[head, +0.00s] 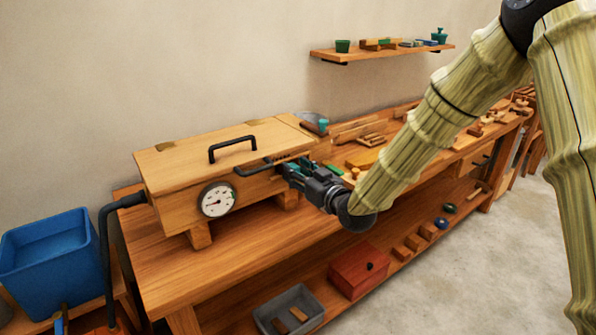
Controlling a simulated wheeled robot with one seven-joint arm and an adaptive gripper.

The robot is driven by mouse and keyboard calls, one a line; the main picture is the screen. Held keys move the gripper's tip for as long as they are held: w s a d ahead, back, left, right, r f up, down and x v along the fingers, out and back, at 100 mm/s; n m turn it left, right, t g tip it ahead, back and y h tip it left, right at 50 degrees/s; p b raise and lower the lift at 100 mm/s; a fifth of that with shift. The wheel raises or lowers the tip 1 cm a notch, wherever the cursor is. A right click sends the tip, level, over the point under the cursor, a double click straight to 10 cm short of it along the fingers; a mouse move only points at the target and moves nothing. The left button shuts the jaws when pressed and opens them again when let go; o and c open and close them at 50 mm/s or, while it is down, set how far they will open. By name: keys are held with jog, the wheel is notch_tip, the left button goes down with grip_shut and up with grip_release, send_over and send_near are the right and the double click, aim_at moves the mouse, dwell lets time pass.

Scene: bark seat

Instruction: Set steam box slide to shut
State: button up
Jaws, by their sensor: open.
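The steam box (168,214) is a long wooden box on the left end of the workbench. It has a black lid handle (232,146) on top and a round dial gauge (217,200) on its front. A dark bar (254,171) sticks out at the front, right of the gauge; it may be the slide's handle. My gripper (283,169) is open at the right part of the box front, close to the right end of this bar. I cannot tell whether the fingers touch it. The gripper hides part of the box front, and the slide's position is unclear.
A black hose (105,240) joins the box's left end beside a blue tank (45,250). The workbench (185,278) carries wooden pieces and tools to the right. A red box (358,272) and a grey tray (289,310) sit on the lower shelf. A wall shelf (385,52) hangs behind.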

aim_at(281, 169)
jog(key=shift+c, duration=0.2)
grip_shut()
jog(key=shift+s+a+b, duration=0.45)
jog(key=shift+s+a, duration=0.35)
jog(key=shift+a, duration=0.3)
jog(key=shift+o, duration=0.2)
grip_release()
jog(key=shift+s+a, duration=0.1)
jog(key=shift+a, duration=0.05)
